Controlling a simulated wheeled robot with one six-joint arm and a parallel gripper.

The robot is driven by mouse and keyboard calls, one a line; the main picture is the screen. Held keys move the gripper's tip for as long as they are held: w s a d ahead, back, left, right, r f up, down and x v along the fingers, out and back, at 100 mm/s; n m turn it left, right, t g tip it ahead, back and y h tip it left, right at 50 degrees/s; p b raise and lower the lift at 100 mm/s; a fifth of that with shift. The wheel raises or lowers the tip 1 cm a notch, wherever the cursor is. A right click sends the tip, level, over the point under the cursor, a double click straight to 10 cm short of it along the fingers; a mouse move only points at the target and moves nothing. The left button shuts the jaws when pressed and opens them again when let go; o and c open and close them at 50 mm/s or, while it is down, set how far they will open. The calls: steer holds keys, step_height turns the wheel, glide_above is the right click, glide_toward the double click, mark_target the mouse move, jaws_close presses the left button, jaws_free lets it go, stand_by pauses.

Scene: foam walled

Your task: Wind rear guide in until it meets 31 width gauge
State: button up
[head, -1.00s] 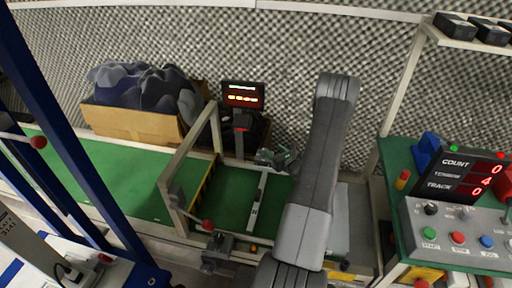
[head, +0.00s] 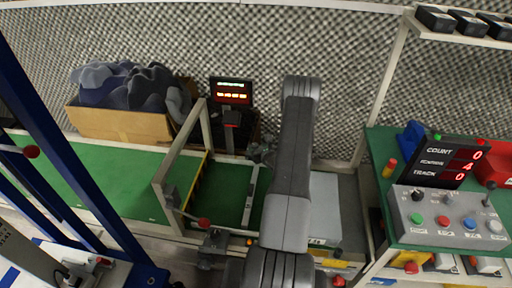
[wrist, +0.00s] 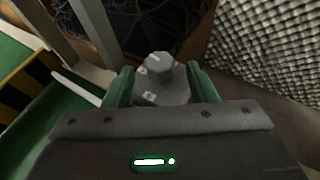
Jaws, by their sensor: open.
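In the wrist view my gripper (wrist: 161,88) has its two green fingers apart, one on each side of a grey faceted knob (wrist: 158,68). I cannot tell whether either finger touches it. In the head view my gripper (head: 263,151) is small and dark at the far side of the green belt (head: 226,192), partly hidden by my arm. A pale marked strip (head: 249,197) lies across the belt; I cannot tell whether it is the width gauge. The rear guide and any gap to the gauge cannot be made out.
A white frame (head: 177,146) spans the belt left of the strip. A control panel (head: 452,217) stands at right. Grey foam lines the wall (head: 350,60).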

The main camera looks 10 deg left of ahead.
mark_target(255, 147)
steer(key=shift+x, duration=1.3)
steer(key=shift+c, duration=0.2)
steer(key=c, duration=0.9)
steer(key=shift+c, duration=0.2)
